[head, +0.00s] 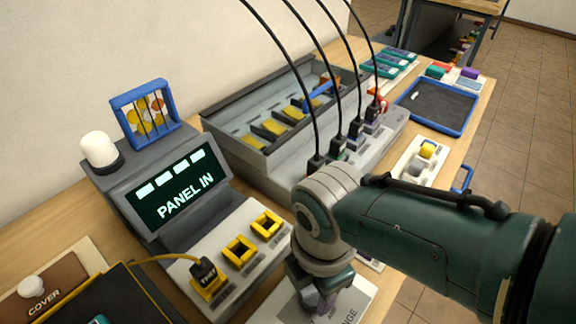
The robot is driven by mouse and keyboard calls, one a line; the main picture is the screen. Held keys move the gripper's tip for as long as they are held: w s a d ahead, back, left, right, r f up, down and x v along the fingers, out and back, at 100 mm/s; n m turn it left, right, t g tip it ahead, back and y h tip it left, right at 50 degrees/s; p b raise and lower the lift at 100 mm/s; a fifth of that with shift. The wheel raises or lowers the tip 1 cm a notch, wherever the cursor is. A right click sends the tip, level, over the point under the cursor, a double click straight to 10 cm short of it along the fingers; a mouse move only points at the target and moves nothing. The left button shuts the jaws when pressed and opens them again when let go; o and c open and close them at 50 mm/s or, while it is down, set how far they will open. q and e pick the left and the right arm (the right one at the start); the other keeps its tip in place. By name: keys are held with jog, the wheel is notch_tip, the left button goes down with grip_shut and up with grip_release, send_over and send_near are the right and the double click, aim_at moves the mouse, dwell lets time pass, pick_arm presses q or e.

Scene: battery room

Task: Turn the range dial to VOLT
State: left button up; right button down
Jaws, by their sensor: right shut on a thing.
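My right gripper (319,296) points down at the bottom middle of the head view, over a pale plate (362,300) with part of the word RANGE showing. It is shut on the range dial (314,301), a greyish purple knob that shows only in part between the fingers. The gripper and wrist cover most of the dial and some of the plate's lettering, so I cannot read which mark the dial points to. My left gripper is not in view.
A screen (178,187) reading PANEL IN stands left of my arm. A blue-rimmed tray (436,128) lies at the back right.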

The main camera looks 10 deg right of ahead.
aim_at(314, 290)
dwell(0.3)
jog(key=shift+c, duration=1.5)
grip_release()
notch_tip(314, 290, up, 10)
jog(key=p, duration=0.6)
jog(key=shift+f, duration=0.1)
